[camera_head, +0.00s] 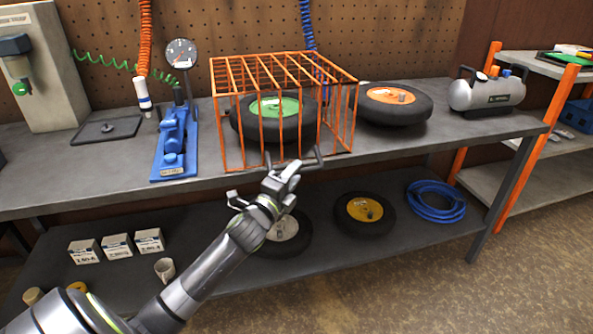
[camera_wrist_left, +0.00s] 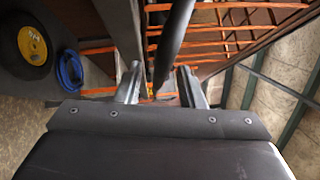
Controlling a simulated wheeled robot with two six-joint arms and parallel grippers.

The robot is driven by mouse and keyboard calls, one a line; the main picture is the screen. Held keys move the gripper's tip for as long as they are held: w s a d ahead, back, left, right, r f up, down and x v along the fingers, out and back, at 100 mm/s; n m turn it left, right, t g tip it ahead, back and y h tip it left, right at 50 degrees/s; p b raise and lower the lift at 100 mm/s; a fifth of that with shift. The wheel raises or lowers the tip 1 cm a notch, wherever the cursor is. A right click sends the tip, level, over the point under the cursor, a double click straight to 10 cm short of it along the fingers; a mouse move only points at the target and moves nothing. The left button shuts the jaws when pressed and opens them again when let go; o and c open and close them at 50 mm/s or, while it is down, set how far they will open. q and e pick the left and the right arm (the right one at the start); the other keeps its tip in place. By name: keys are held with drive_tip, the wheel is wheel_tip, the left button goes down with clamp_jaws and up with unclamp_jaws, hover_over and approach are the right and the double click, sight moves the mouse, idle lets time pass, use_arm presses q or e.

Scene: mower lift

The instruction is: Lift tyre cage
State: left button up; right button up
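The orange wire tyre cage (camera_head: 232,122) stands on the workbench over a tyre with a green hub (camera_head: 275,106). A dark grey handle bar (camera_head: 312,158) shows low at the cage's front. My left gripper (camera_head: 285,170) is in front of the cage at this bar. In the left wrist view the two fingers of my left gripper (camera_wrist_left: 160,85) are apart. A dark bar (camera_wrist_left: 174,45) runs between them with a gap showing on each side. Orange wires of the cage (camera_wrist_left: 225,42) show beyond. My right gripper is in neither view.
A tyre with an orange hub (camera_head: 395,103) lies right of the cage, and a small air tank (camera_head: 488,92) stands farther right. A blue tool with a gauge (camera_head: 176,140) stands close to the left. The lower shelf (camera_head: 330,262) holds tyres, a blue hose and boxes.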

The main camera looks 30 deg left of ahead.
use_arm(q)
drive_tip(key=shift+w+r, duration=0.15)
drive_tip(key=shift+w, duration=0.8)
drive_tip(key=shift+a, duration=0.1)
clamp_jaws()
